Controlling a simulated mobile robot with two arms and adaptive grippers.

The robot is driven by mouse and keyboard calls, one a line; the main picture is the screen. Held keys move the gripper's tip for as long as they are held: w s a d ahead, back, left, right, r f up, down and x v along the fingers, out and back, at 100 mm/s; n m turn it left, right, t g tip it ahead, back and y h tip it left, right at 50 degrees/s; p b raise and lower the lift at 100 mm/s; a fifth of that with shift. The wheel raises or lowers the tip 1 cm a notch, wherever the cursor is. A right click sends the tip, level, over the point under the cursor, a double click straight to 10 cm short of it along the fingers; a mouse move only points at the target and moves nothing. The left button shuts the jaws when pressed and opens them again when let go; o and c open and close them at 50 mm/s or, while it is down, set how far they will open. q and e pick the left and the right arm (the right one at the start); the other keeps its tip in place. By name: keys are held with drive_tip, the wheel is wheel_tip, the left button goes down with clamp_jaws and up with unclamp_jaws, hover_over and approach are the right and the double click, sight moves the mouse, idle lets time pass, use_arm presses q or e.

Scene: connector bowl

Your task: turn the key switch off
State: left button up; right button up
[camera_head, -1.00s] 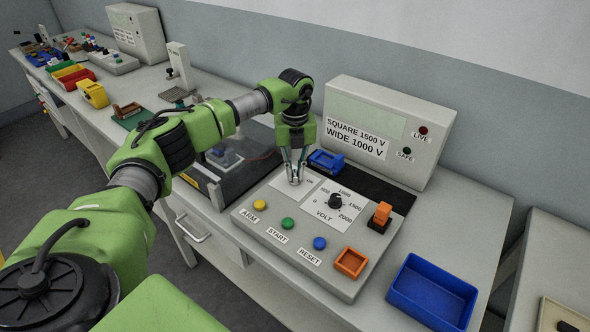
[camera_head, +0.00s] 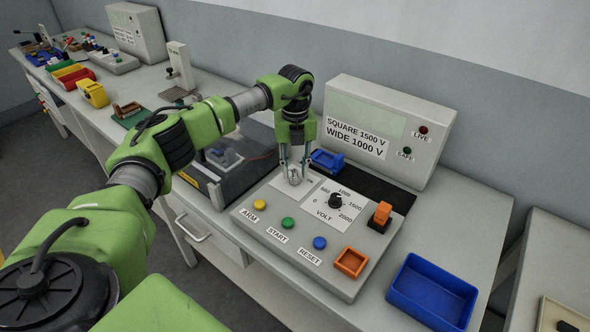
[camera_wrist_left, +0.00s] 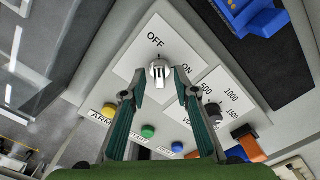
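The key switch (camera_head: 294,177) is a small silver key on a white plate at the upper left of the grey console panel. In the left wrist view the key (camera_wrist_left: 160,72) stands roughly upright in the picture, just below the word OFF, with ON to its right. My left gripper (camera_head: 294,172) points down over it, with fingers apart on either side of the key. In the left wrist view the gripper (camera_wrist_left: 158,92) is open, with a gap between its fingertips and the key. My right gripper is in neither view.
The voltage knob (camera_head: 335,201) is right of the key. Yellow, green and blue buttons (camera_head: 288,223) line the panel's front. An orange switch (camera_head: 382,214), an orange square frame (camera_head: 351,262) and a blue tray (camera_head: 432,291) are to the right. A display box (camera_head: 390,130) stands behind.

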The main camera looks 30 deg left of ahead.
sight(295, 172)
use_arm(q)
wheel_tip(295, 172, up, 11)
drive_tip(key=shift+r, duration=0.15)
idle(0.7)
